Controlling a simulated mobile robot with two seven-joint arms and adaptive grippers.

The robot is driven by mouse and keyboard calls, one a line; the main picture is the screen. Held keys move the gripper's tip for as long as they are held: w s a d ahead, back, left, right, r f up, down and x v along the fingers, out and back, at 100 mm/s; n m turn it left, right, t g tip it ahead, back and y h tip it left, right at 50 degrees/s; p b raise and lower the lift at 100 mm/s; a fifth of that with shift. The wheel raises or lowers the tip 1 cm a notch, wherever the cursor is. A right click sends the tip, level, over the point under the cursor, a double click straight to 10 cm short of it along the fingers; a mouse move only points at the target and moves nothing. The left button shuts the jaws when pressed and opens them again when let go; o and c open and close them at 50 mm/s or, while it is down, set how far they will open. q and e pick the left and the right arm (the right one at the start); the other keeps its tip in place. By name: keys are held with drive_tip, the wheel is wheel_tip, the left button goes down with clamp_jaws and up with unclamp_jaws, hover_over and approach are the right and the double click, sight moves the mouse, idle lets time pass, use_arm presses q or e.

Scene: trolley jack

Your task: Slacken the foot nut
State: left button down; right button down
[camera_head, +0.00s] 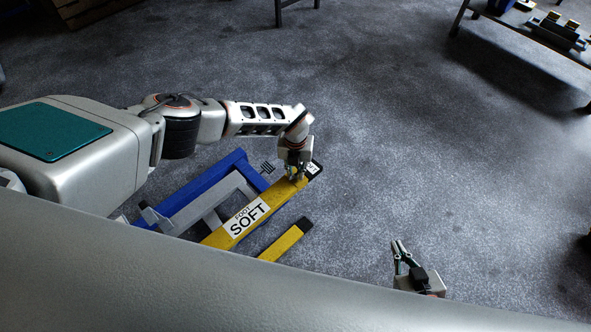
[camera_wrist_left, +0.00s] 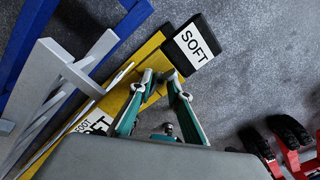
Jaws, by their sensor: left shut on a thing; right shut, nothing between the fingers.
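A yellow bar (camera_head: 215,238) with a white label reading "FOOT SOFT" slopes up to a black end cap marked "SOFT". It also shows in the left wrist view (camera_wrist_left: 117,100), with its black cap (camera_wrist_left: 190,46). My left gripper (camera_head: 294,178) points down at the bar just short of the cap. In the left wrist view its fingers (camera_wrist_left: 161,84) are shut on a small part at the bar, in the place of the foot nut; the fingertips mostly hide it. My right gripper (camera_head: 397,248) is shut and empty, low and apart from the bar.
A blue frame (camera_head: 208,187) with grey struts lies left of the yellow bar. A second yellow bar (camera_head: 282,243) with a black end lies right of it. Red and black parts (camera_wrist_left: 287,140) show in the left wrist view.

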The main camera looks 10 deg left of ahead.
sight(296, 175)
use_arm(q)
drive_tip(key=shift+s+f+n, duration=0.1)
drive_tip(key=shift+s+n, duration=0.05)
drive_tip(key=shift+n, duration=0.55)
drive_tip(key=c, duration=2)
unclamp_jaws()
drive_tip(key=shift+c, duration=0.2)
drive_tip(key=shift+w+r+p, duration=0.2)
drive_tip(key=shift+r+p, duration=0.1)
drive_tip(key=shift+r, duration=0.4)
wheel_tip(296, 175, up, 11)
drive_tip(key=shift+s+f, duration=0.15)
